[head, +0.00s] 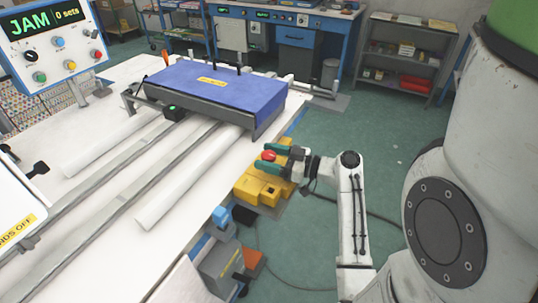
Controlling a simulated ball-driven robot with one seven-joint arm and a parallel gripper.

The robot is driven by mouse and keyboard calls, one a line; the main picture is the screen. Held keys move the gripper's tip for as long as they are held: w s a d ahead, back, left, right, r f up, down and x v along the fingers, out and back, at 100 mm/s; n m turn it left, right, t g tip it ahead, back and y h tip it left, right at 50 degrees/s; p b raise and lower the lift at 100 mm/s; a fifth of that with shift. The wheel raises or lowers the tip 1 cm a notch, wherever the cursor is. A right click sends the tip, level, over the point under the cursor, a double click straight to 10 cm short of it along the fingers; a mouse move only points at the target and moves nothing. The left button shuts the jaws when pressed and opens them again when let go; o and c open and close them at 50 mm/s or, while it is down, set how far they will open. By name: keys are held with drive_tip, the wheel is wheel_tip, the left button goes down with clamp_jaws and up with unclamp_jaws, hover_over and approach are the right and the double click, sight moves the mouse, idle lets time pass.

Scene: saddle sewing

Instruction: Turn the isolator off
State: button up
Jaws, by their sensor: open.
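The isolator (259,190) is a yellow box at the right edge of the white bench, in the middle of the head view. A red knob (268,156) shows at its far upper end. My gripper (267,160) has two dark green fingers and comes in from the right. Its fingers are open, one on the far side and one on the near side of the red knob. I cannot tell whether they touch it. The knob's lower part and its on or off marking are hidden or too small to read.
A control panel (52,45) at upper left reads "JAM" and "0 sets". A blue-covered carriage (215,88) sits on rails across the bench (110,185). A grey box (222,268) hangs below the bench edge.

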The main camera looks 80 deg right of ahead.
clamp_jaws()
idle(0.8)
